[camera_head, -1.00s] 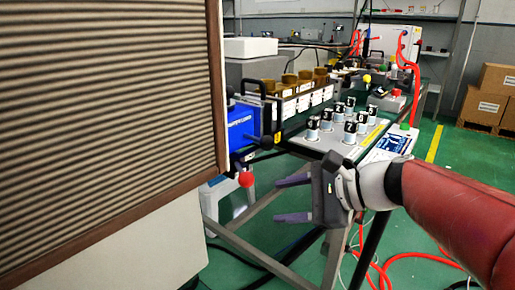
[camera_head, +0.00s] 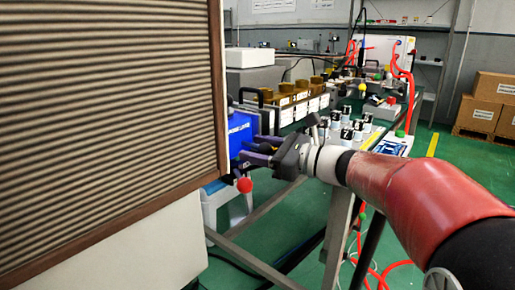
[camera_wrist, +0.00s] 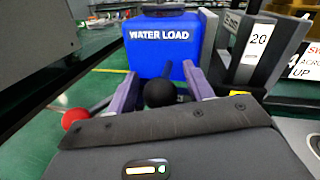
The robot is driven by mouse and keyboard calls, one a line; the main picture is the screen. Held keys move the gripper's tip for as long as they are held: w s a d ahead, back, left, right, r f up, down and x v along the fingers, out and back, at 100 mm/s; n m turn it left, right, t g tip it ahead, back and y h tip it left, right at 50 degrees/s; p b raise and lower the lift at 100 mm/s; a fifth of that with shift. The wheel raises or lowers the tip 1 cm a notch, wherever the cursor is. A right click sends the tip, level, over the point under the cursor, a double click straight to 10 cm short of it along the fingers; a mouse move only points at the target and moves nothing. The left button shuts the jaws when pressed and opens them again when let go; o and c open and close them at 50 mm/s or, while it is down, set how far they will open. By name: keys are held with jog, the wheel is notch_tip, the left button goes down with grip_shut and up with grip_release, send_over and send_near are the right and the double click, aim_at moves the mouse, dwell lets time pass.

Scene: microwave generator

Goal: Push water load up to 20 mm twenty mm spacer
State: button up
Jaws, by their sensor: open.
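The blue water load (camera_wrist: 160,50), with "WATER LOAD" in white letters, is straight ahead in the wrist view. In the head view it (camera_head: 240,130) is partly hidden behind the brown slatted panel. My gripper (camera_head: 256,150) is open, its purple fingers pointing at the water load. In the wrist view the fingers (camera_wrist: 158,88) stand either side of a black ball knob (camera_wrist: 160,93) on a dark stem in front of the load. I cannot tell whether they touch anything. A dark spacer labelled 20 (camera_wrist: 250,50) stands just right of the load.
A red ball knob (camera_wrist: 75,118) is at the left in the wrist view, and below the gripper in the head view (camera_head: 244,185). A brown slatted panel (camera_head: 110,100) fills the left. Black-and-white labelled cylinders (camera_head: 346,133) stand on the bench to the right.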

jog(key=shift+w+a, duration=0.1)
jog(key=shift+a, duration=0.1)
grip_shut()
jog(key=w+d, duration=0.1)
jog(key=w, duration=0.1)
jog(key=w+d+p, duration=0.1)
jog(key=w+d, duration=0.1)
jog(key=shift+w+d, duration=0.1)
jog(key=shift+d, duration=0.15)
grip_release()
